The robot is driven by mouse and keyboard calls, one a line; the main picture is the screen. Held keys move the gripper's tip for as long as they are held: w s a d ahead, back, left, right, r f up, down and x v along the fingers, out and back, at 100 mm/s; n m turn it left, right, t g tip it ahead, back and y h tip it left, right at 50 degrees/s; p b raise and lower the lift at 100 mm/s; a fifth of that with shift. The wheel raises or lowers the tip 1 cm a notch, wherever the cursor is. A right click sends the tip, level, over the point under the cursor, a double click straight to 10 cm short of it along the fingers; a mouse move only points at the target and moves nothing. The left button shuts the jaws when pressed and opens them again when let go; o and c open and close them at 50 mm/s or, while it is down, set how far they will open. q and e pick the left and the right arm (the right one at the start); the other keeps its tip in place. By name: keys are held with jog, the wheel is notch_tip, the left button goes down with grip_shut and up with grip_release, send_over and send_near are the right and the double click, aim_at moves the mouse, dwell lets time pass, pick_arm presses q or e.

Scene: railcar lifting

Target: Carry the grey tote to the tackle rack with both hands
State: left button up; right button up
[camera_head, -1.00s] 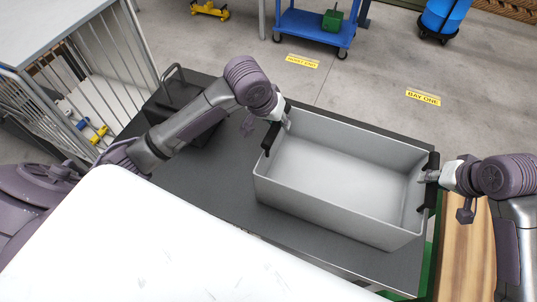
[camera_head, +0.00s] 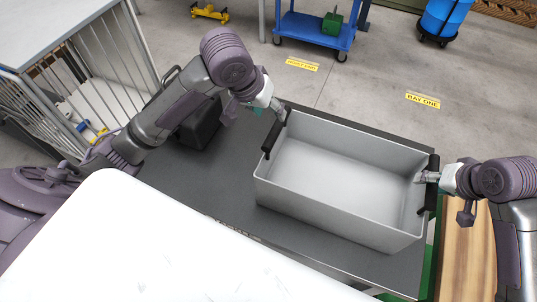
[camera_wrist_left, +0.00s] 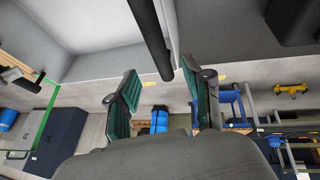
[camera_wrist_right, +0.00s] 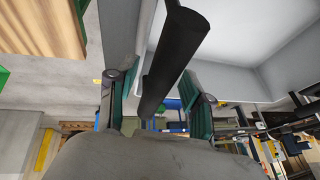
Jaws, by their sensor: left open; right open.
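The empty grey tote (camera_head: 340,172) sits on the dark bench top (camera_head: 190,180), with a black handle on each short end. My left gripper (camera_head: 277,108) is at the upper end of the tote's left handle (camera_head: 274,138). In the left wrist view its fingers (camera_wrist_left: 160,95) are open, with the black handle bar ahead of and between them. My right gripper (camera_head: 432,177) is at the tote's right handle (camera_head: 431,190). In the right wrist view its fingers (camera_wrist_right: 158,95) are open on either side of the black handle bar (camera_wrist_right: 172,60). I cannot tell whether either gripper touches its handle.
A black object (camera_head: 198,125) stands on the bench left of the tote. A white surface (camera_head: 140,240) fills the near left. A wire cage (camera_head: 95,75) stands at left, a blue cart (camera_head: 315,30) behind, a wooden surface (camera_head: 467,250) at right.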

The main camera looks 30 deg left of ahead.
jog(key=shift+r, duration=0.15)
pick_arm(q)
jog(key=v, duration=0.3)
jog(key=shift+s+r, duration=0.1)
jog(key=shift+r, duration=0.1)
pick_arm(e)
jog(key=v, duration=1.1)
jog(key=shift+s+r, duration=0.15)
jog(key=shift+r, duration=0.15)
jog(key=shift+d+f, duration=0.1)
jog(key=shift+d, duration=0.05)
